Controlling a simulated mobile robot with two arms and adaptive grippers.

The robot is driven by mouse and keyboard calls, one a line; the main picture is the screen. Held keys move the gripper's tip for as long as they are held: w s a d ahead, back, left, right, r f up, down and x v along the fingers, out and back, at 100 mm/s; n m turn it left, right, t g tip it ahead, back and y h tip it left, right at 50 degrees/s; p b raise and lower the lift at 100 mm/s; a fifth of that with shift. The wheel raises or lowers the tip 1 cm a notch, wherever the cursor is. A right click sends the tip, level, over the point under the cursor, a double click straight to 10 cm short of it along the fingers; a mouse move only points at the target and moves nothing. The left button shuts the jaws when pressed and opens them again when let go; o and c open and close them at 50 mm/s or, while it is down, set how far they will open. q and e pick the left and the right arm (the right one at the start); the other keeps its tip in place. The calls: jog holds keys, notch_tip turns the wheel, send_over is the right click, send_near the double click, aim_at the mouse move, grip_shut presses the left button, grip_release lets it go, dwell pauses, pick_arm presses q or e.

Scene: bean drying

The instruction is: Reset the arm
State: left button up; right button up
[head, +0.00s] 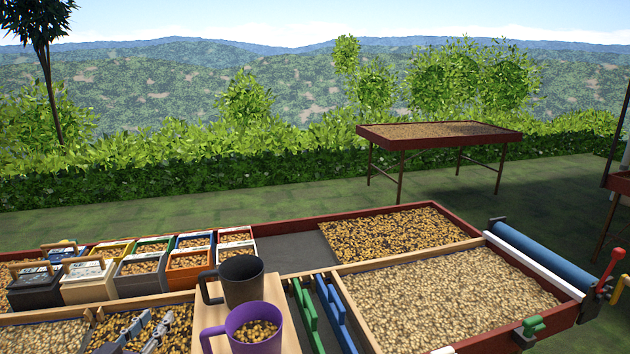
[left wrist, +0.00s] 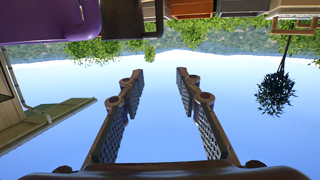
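My left gripper (head: 147,331) shows at the bottom left of the head view, over a bean-filled section of the drying bed. In the left wrist view its two fingers (left wrist: 160,80) stand apart with only sky between them, so it is open and empty. The wrist picture appears upside down. A purple mug (head: 252,340) with beans in it stands to the right of the gripper, and also shows in the left wrist view (left wrist: 45,22). A black mug (head: 243,284) stands behind it. My right gripper is not in view.
The mugs stand on a wooden block (head: 274,299). Several bean boxes (head: 140,283) stand behind the gripper. Green (head: 307,318) and blue (head: 331,316) tools lie right of the block. A blue roller (head: 536,256) is at the bed's right end. A second drying table (head: 440,139) stands beyond.

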pick_arm(q)
jog(key=s+d+f+g, duration=0.3)
jog(key=s+d+f, duration=0.2)
jog(key=f, duration=0.3)
jog(key=s+d+f+m+g, duration=0.1)
jog(key=s+d+f+g, duration=0.25)
jog(key=s, duration=0.65)
jog(key=s+d+f+g, duration=0.3)
jog(key=s+f, duration=0.1)
jog(key=s, duration=0.5)
jog(key=s+d+f+m+g, duration=0.1)
jog(key=s+d+f+g, duration=0.2)
jog(key=s, duration=0.7)
notch_tip(320, 180, down, 31)
jog(key=s+g+b, duration=0.2)
jog(key=b, duration=0.3)
jog(key=s+a+f+b, duration=0.3)
jog(key=s+f+b, duration=0.2)
jog(key=s+f, duration=1.3)
notch_tip(320, 180, down, 4)
jog(key=shift+g+y, duration=0.4)
jog(key=shift+g, duration=0.05)
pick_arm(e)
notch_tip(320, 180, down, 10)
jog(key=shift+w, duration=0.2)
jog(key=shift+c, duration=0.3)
